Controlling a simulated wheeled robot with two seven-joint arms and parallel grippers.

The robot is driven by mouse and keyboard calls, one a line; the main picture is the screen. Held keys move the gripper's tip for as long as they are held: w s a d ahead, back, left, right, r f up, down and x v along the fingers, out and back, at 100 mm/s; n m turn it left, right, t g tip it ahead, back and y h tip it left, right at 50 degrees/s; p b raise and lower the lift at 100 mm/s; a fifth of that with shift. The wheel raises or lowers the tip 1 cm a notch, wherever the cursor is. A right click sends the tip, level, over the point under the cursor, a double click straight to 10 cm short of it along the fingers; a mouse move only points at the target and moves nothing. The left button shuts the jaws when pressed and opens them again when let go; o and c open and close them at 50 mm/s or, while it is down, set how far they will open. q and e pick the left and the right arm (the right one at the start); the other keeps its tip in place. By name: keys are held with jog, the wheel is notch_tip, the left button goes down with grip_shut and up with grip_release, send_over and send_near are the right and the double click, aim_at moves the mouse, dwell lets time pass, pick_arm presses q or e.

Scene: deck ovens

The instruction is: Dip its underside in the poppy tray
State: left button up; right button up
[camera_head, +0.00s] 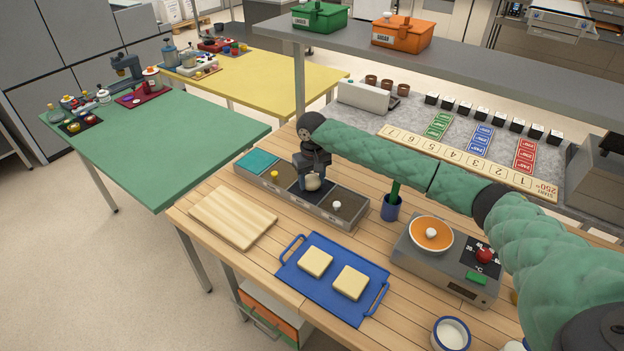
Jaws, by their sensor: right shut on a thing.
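My right gripper (312,174) comes down from the green-sleeved arm and is shut on a pale, round dough piece (313,184). The dough piece is over the dark blue-black compartment, which looks like the poppy tray (296,193), part of a long grey row of compartments (321,219). I cannot tell whether its underside touches what lies there. The row also has a teal section (257,162), a section with a yellow knob (274,174) and a brownish section with a white knob (337,205). My left gripper is not in view.
A wooden board (233,217) lies left of the row. A blue tray (321,288) with two pale square pieces lies in front. A grey shelf (400,48) overhangs behind.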

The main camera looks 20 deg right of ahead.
jog(key=shift+f, duration=0.4)
pick_arm(q)
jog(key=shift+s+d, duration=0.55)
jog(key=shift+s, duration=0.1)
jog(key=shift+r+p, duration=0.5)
jog(key=shift+p, duration=0.05)
pick_arm(e)
jog(key=shift+s+f, duration=0.1)
jog(key=shift+f, duration=0.1)
dwell(1.8)
